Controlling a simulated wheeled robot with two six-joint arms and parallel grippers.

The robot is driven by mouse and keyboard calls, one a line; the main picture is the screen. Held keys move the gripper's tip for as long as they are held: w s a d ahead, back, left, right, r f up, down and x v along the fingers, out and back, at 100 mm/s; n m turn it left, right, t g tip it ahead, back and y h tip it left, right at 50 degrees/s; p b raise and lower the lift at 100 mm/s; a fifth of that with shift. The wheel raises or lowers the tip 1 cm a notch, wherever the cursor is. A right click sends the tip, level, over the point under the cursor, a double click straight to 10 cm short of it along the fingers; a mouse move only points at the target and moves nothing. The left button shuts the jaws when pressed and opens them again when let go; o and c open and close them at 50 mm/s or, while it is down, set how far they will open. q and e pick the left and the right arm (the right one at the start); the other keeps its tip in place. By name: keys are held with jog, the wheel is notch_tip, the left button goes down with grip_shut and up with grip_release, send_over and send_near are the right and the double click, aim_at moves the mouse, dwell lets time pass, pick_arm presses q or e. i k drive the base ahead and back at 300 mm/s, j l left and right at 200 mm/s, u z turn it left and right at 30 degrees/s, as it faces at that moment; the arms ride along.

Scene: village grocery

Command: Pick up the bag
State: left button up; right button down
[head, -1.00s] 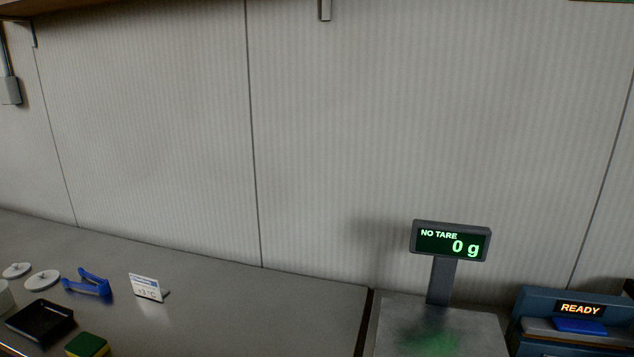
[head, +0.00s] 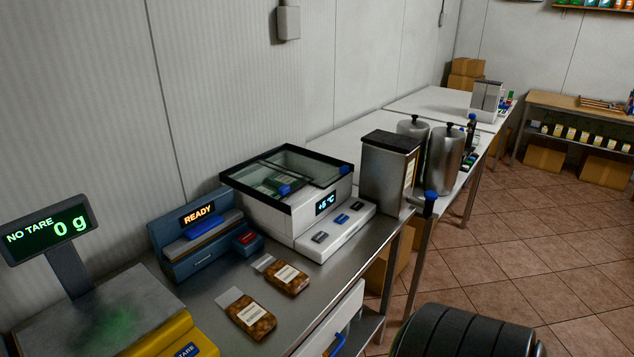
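Two clear bags with brown contents and white labels lie flat on the metal counter in the head view. One bag (head: 250,315) is closer to me. The other bag (head: 286,276) lies just behind it and a little to the right. A small gap shows between them. I cannot tell which one the task means. Neither of my grippers is in view.
A scale (head: 92,318) reading 0 g stands at left. A blue sealing machine (head: 197,262) showing READY and a glass-topped cooler (head: 290,205) stand behind the bags. A metal dispenser (head: 388,172) is to the right. An open drawer (head: 335,320) juts out in front.

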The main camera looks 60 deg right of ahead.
aim_at(291, 279)
jog(key=z, duration=1.5)
jog(key=i+l+u, duration=0.1)
jog(key=l, duration=0.15)
